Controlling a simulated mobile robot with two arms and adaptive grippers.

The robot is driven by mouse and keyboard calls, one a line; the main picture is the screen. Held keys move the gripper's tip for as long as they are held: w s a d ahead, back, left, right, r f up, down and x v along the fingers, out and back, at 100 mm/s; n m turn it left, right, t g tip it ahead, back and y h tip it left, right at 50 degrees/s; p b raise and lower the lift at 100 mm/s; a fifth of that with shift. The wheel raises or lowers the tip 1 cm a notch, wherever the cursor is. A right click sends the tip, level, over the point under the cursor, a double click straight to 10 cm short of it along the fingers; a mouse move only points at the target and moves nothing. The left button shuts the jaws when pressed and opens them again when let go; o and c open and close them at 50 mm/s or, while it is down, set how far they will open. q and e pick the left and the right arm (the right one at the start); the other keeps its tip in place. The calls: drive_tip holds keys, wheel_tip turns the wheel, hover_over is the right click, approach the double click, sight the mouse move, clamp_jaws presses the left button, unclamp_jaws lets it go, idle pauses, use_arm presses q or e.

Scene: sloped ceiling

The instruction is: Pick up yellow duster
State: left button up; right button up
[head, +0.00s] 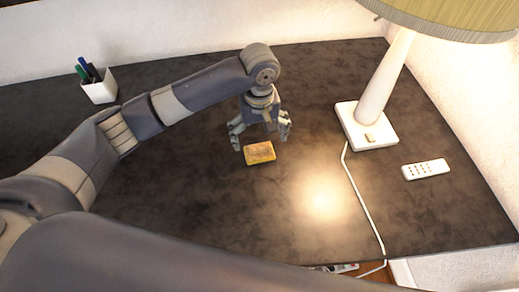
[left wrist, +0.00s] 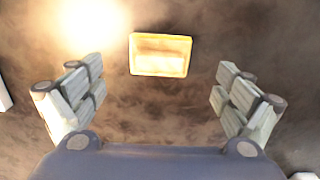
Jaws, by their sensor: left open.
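The yellow duster (head: 260,153) is a small yellow block with a brownish top, lying flat on the dark desk. My left gripper (head: 262,137) is open and empty, pointing down just behind and above the duster in the head view. In the left wrist view the duster (left wrist: 160,55) lies at the top middle, beyond the fingertips and between their lines. The open fingers of my left gripper (left wrist: 158,95) stand wide apart on either side, not touching it. My right gripper is not in view.
A white lamp (head: 371,111) stands to the right, its cord (head: 361,195) running down to the desk's front edge. A white remote (head: 425,169) lies farther right. A white pen cup (head: 99,86) stands at the back left. The desk (head: 180,200) around the duster is clear.

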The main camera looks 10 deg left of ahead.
sight(259, 145)
use_arm(q)
wheel_tip(259, 145, down, 5)
drive_tip(key=shift+w+r+p, duration=0.15)
drive_tip(key=shift+r+p, duration=0.05)
drive_tip(key=shift+p, duration=0.2)
drive_tip(key=shift+f, duration=0.35)
drive_tip(key=shift+c, duration=0.3)
drive_tip(key=c, duration=1.6)
drive_tip(key=shift+f, duration=0.1)
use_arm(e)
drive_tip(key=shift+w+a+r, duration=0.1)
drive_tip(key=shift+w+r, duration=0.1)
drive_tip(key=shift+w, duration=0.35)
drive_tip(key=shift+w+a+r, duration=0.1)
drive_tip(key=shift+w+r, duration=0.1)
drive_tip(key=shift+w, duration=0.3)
